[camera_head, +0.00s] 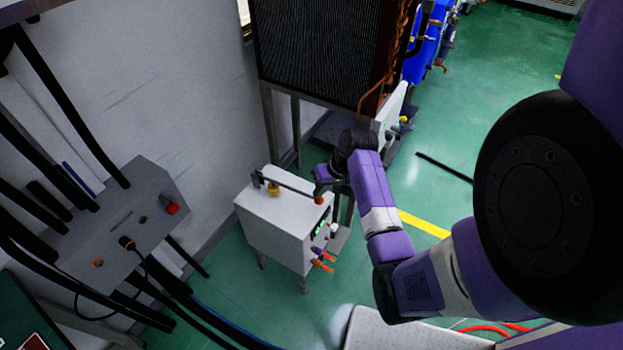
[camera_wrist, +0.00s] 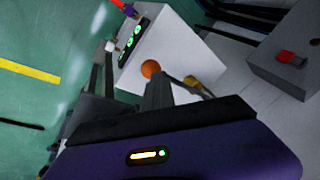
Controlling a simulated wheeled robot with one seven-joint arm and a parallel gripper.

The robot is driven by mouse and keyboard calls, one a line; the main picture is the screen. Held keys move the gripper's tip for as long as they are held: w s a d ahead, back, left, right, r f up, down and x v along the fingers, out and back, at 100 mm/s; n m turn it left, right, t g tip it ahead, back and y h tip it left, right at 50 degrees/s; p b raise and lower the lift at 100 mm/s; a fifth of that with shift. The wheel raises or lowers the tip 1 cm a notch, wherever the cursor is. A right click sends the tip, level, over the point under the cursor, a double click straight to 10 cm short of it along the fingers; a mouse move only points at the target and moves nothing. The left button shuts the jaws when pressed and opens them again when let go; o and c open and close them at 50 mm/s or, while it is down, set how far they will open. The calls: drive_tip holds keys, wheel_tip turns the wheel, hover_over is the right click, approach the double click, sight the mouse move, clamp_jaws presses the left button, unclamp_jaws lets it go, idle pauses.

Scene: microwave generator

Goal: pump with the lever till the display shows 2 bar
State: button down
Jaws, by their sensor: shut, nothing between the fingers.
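The pump is a white box (camera_head: 282,215) on legs, left of my arm in the head view. Its dark lever (camera_head: 290,186) lies across the top and ends in an orange knob (camera_head: 319,200); the knob also shows in the wrist view (camera_wrist: 150,68). The display (camera_head: 322,226) on the front glows green, also in the wrist view (camera_wrist: 133,38); its figures are too small to read. My gripper (camera_head: 321,187) is shut and empty, right at the knob. In the wrist view its fingertips (camera_wrist: 156,82) overlap the knob's lower edge; I cannot tell whether they touch.
Orange-red and white fittings (camera_head: 322,262) stick out of the pump's front. A grey box with a red knob (camera_head: 130,220) and black cables stands on the left. A tall black-faced unit (camera_head: 318,50) stands behind. Green floor (camera_head: 450,130) is open on the right.

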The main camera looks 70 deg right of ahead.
drive_tip(key=shift+s+a+f+b, duration=0.1)
drive_tip(key=shift+s+f+b, duration=0.15)
drive_tip(key=shift+f, duration=0.3)
drive_tip(key=shift+s+a+f+b, duration=0.1)
drive_tip(key=shift+s+f+b, duration=0.15)
drive_tip(key=shift+f, duration=0.3)
idle(1.1)
drive_tip(key=shift+r, duration=0.1)
idle(0.4)
drive_tip(key=w+d+r+p, duration=0.1)
drive_tip(key=w+r+p, duration=0.3)
drive_tip(key=r+p, duration=0.5)
drive_tip(key=shift+w+r, duration=0.35)
drive_tip(key=shift+r, duration=0.35)
idle(0.6)
drive_tip(key=shift+d, duration=0.15)
drive_tip(key=shift+w+d+r+p, duration=0.1)
drive_tip(key=shift+w+r+p, duration=0.2)
drive_tip(key=shift+r, duration=0.45)
drive_tip(key=shift+w+d+r+p, duration=0.1)
drive_tip(key=shift+w+r+p, duration=0.2)
drive_tip(key=shift+r, duration=0.5)
drive_tip(key=shift+w+r+p, duration=0.15)
drive_tip(key=shift+w+r, duration=0.2)
drive_tip(key=shift+r, duration=0.4)
drive_tip(key=shift+d, duration=0.1)
